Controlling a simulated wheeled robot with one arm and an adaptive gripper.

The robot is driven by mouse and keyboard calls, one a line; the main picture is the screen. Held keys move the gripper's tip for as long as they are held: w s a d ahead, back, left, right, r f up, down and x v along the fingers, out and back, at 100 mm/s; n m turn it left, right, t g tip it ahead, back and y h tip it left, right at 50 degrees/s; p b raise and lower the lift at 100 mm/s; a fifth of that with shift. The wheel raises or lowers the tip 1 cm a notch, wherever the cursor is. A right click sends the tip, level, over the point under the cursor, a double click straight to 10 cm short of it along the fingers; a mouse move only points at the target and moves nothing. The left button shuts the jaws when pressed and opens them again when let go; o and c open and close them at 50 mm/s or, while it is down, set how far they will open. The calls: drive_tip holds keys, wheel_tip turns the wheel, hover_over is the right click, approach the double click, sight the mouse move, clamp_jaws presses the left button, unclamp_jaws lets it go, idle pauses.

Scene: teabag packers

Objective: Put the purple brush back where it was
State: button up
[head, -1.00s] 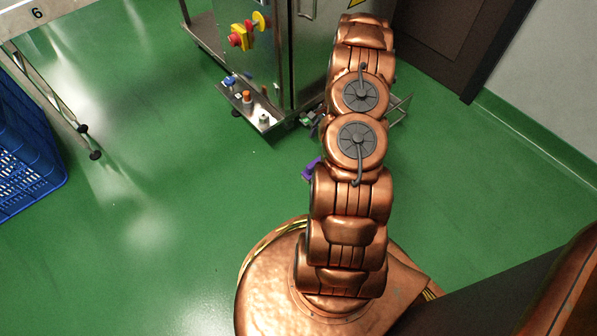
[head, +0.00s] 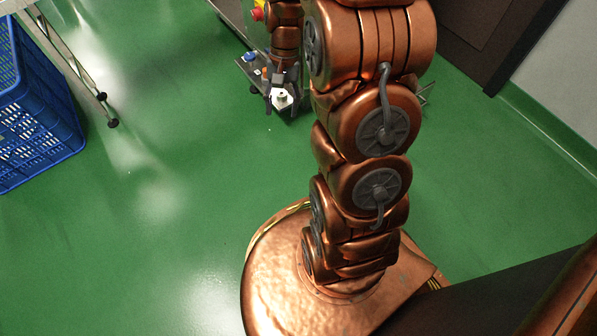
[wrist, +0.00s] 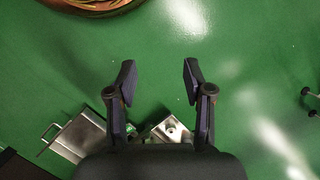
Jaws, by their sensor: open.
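My gripper (wrist: 160,78) is open and empty in the wrist view, its two dark fingers apart with bare green floor between the tips. In the head view my gripper (head: 282,90) points down in front of the low metal ledge (head: 244,70) of the machine. I cannot make out the purple brush in either current view; it may be hidden behind my arm. The purplish faces seen in the wrist view are on the fingers.
A white fitting (head: 281,98) shows by the fingers at the ledge's front; it also shows in the wrist view (wrist: 172,130). Blue (head: 250,57) and orange (head: 264,71) parts sit on the ledge. A blue crate (head: 45,125) stands left. The floor (head: 170,220) between is clear.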

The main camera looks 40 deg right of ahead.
drive_tip(key=s+a+r+n+h, duration=0.1)
drive_tip(key=s+a+r+n, duration=0.1)
drive_tip(key=s, duration=0.5)
drive_tip(key=s+a+r+n+h, duration=0.1)
drive_tip(key=s+a+r+n, duration=0.2)
drive_tip(key=s, duration=0.4)
drive_tip(key=s+a+r+n+h, duration=0.1)
drive_tip(key=s+a+r+n, duration=0.2)
drive_tip(key=s+a, duration=0.3)
drive_tip(key=shift+s+a+r+g, duration=0.2)
drive_tip(key=shift+s+r+g, duration=0.2)
drive_tip(key=shift+s+r, duration=0.55)
drive_tip(key=shift+s+f, duration=0.1)
drive_tip(key=shift+f, duration=0.05)
wheel_tip(320, 180, up, 42)
drive_tip(key=t+p, duration=0.1)
drive_tip(key=p, duration=3.8)
drive_tip(key=shift+t+p, duration=0.3)
drive_tip(key=shift+p, duration=0.1)
drive_tip(key=shift+d+f, duration=0.1)
drive_tip(key=shift+c, duration=0.4)
